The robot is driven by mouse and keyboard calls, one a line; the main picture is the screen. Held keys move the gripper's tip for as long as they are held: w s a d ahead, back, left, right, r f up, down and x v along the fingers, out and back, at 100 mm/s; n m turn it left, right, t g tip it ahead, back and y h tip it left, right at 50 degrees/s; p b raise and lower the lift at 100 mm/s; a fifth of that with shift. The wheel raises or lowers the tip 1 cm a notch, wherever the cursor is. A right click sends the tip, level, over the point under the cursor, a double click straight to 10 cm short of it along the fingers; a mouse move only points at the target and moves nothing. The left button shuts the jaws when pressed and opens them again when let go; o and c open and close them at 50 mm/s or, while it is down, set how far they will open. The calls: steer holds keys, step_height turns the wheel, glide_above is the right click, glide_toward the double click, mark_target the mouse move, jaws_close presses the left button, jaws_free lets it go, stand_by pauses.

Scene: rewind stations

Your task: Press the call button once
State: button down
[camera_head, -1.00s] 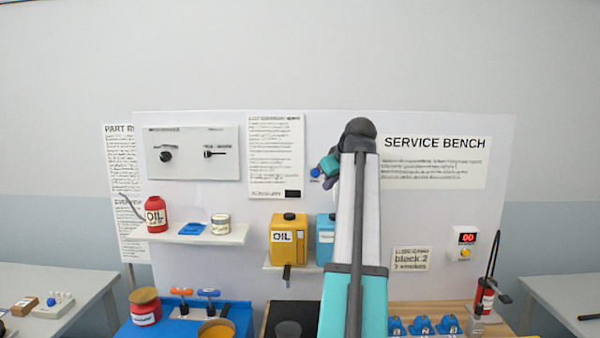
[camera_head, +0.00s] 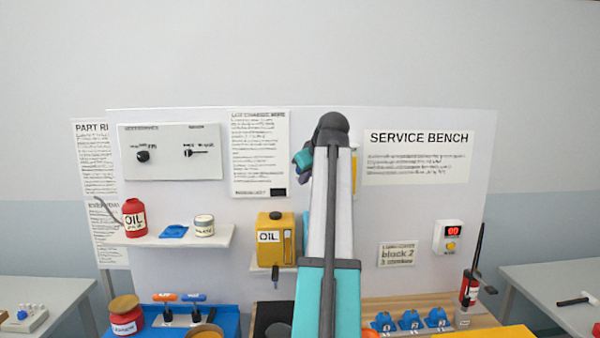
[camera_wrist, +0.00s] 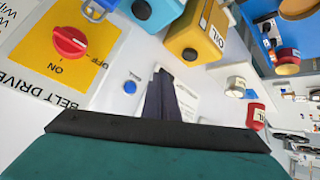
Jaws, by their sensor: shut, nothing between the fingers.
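A blue round button (camera_wrist: 130,87) on a pale base is on the white panel in the wrist view. Its label is not readable, so I cannot confirm it as the call button. My gripper (camera_wrist: 164,78) is shut and empty, pointing toward the panel; its fingers show to the right of the blue button, apart from it in the picture. In the head view my raised arm covers the panel's middle and the blue button is not seen. A white box (camera_head: 440,238) with a red display carries a yellow button (camera_head: 451,246) at the panel's right.
A yellow belt-drive plate with a red knob (camera_wrist: 69,41) is left of the blue button in the wrist view. A yellow oil can (camera_head: 275,240) stands on a small shelf beside my arm. A shelf with a red oil bottle (camera_head: 135,218) is farther left.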

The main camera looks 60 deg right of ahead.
steer(key=w+d+b, duration=0.1)
steer(key=w+d, duration=0.4)
steer(key=d, duration=0.2)
stand_by(0.5)
steer(key=shift+a, duration=0.1)
steer(key=shift+w+d, duration=0.45)
steer(key=shift+d, duration=0.25)
stand_by(3.2)
steer(key=shift+s+a, duration=0.15)
steer(key=shift+a, duration=0.05)
steer(key=shift+s+a, duration=0.35)
steer(key=shift+a, duration=0.1)
stand_by(0.3)
steer(key=shift+s+a+p, duration=0.25)
steer(key=shift+s+a, duration=0.5)
steer(key=shift+a, duration=0.3)
steer(key=shift+s+a+p, duration=0.25)
steer(key=shift+s+a, duration=0.45)
steer(key=shift+a, duration=0.3)
